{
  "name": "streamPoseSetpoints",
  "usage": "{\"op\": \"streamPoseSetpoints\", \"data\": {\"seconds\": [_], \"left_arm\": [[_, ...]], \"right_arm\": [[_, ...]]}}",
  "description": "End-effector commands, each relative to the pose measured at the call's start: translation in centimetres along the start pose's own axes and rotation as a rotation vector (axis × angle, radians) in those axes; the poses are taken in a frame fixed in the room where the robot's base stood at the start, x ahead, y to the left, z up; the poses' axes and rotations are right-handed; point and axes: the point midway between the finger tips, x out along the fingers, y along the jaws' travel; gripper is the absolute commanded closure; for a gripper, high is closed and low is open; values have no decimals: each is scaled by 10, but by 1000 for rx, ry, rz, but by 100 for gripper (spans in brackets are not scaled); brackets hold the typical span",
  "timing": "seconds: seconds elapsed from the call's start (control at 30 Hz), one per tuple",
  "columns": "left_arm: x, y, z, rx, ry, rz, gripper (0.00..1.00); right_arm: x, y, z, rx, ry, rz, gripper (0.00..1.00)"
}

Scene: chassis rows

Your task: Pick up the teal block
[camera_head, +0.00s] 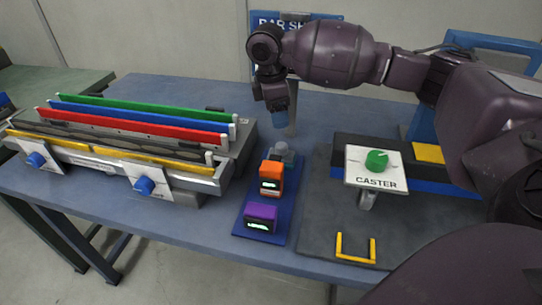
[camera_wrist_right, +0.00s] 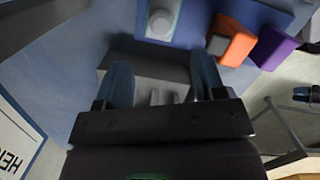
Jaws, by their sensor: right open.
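My right gripper (camera_head: 282,117) hangs above the table behind the blue tray (camera_head: 244,213). In the right wrist view its blue fingers (camera_wrist_right: 161,82) stand apart with nothing seen held between them.
A rack with green, blue and red bars (camera_head: 130,122) fills the table's left. At right, a dark mat (camera_head: 320,215) holds a CASTER sign (camera_head: 376,180) with a green knob and a yellow bracket (camera_head: 356,257). Blue table (camera_head: 215,95) is bare behind the rack.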

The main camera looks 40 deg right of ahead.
Motion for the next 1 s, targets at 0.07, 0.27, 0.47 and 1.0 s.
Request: {"op": "streamPoseSetpoints", "data": {"seconds": [0.07, 0.27, 0.47, 1.0], "left_arm": [[1, 0, -3, 2, 7, 1, 57], [5, 1, 2, 2, -1, 3, 57], [7, 2, 11, -1, -17, 3, 57], [14, 2, 25, -3, -40, 3, 57]], "right_arm": [[5, 0, 0, 0, -1, 0, 37], [30, 0, 0, 1, -3, -3, 37], [54, 0, 0, 1, -2, -1, 37], [107, 0, -5, 0, -2, -2, 37]]}}
